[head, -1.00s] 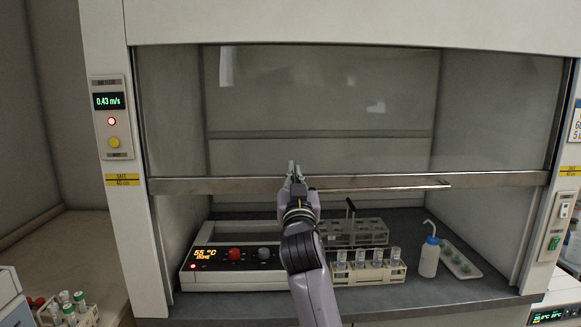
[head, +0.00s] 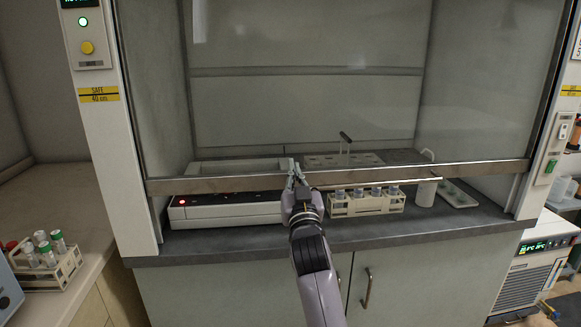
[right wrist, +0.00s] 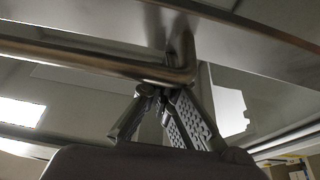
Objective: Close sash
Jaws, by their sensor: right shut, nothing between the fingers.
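The fume hood's glass sash (head: 300,120) is partly lowered. Its metal bottom rail (head: 480,171) hangs in front of the hood's contents, above the front edge of the worktop. A thin metal handle bar (head: 385,182) runs along the rail. My right gripper (head: 293,170) is shut and empty at the left end of the handle. In the right wrist view, the closed fingertips (right wrist: 160,92) are right under the bent end of the handle (right wrist: 184,68), seemingly against it. My left gripper is not in view.
An open gap remains between rail and worktop (head: 440,226). A tube rack (head: 45,268) stands at the left.

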